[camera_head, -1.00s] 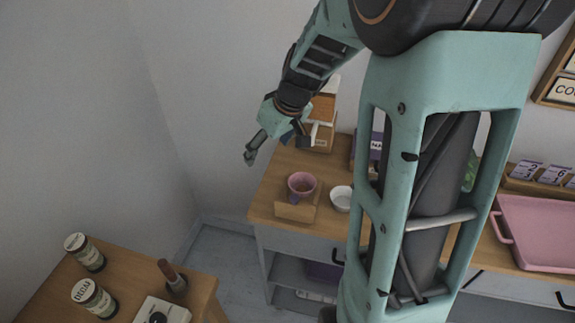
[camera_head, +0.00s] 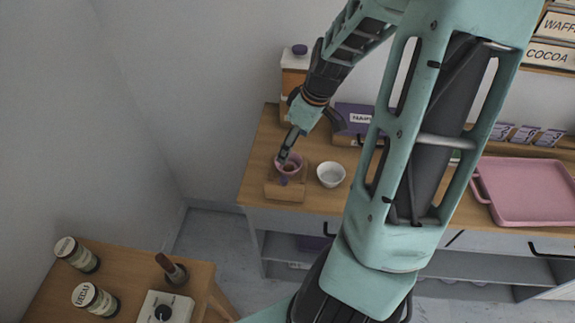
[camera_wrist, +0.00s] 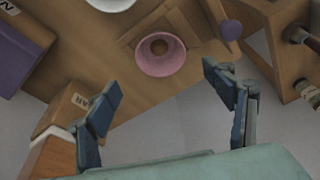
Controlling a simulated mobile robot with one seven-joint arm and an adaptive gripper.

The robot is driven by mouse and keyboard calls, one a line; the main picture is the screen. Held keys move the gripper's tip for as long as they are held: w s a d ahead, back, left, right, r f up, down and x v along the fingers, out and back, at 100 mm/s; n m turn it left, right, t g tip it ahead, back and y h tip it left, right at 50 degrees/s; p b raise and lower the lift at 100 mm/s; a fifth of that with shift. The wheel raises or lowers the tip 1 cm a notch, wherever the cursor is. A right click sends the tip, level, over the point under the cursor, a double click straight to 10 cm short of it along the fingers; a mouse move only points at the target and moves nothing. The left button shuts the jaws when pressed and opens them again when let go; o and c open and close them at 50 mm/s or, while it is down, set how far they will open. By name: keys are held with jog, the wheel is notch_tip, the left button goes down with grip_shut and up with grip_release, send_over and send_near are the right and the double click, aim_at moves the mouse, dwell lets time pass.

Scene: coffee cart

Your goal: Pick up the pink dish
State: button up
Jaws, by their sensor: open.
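Whether a finger touches the dish I cannot tell.
A white bowl (camera_head: 331,175) stands close right of the dish. A purple box (camera_head: 352,121) and a container with an orange-brown front (camera_head: 291,82) stand behind. A pink tray (camera_head: 530,192) lies far right.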

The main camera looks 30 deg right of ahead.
aim_at(286, 167)
jog(key=x, duration=0.3)
jog(key=shift+s+x, duration=0.2)
jog(key=shift+x, duration=1.15)
jog(key=shift+s+x, duration=0.2)
jog(key=shift+x, duration=1.15)
jog(key=shift+d+f, duration=0.1)
jog(key=shift+d, duration=0.05)
jog(key=c, duration=1.4)
